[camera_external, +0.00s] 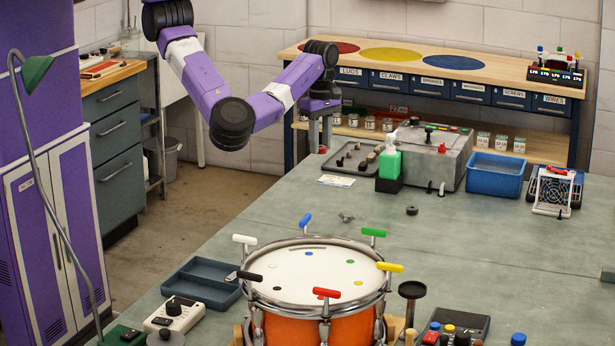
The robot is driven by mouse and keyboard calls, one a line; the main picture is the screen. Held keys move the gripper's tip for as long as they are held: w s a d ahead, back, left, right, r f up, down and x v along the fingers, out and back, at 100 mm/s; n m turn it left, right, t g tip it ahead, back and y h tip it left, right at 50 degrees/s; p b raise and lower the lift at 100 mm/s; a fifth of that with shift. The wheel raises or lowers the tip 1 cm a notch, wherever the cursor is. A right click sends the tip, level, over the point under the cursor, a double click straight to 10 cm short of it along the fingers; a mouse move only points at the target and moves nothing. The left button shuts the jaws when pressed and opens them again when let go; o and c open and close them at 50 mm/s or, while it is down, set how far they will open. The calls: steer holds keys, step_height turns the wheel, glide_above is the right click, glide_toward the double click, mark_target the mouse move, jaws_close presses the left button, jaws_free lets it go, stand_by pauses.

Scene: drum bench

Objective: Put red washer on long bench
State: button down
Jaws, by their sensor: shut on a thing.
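My gripper (322,146) points down near the far left part of the grey table, close to the parts tray. It is shut on a small red piece (323,150), which looks like the red washer; it is tiny here and mostly hidden by the fingers. A long bench (503,69) with a wooden top stands against the back wall, behind my gripper. Red (329,48), yellow (390,54) and blue (447,62) round patches lie on its top.
An orange drum (310,325) with coloured handles stands at the front of the grey table (480,270). A dark parts tray (374,178), green bottle (389,163), grey machine (450,172) and blue bin (495,180) stand between gripper and right side. A label rack (556,75) occupies the long bench's right end.

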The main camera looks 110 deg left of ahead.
mark_target(320, 207)
step_height(320, 207, down, 16)
steer(key=shift+p, duration=0.85)
steer(key=shift+f, duration=0.1)
steer(key=c, duration=1.1)
jaws_free()
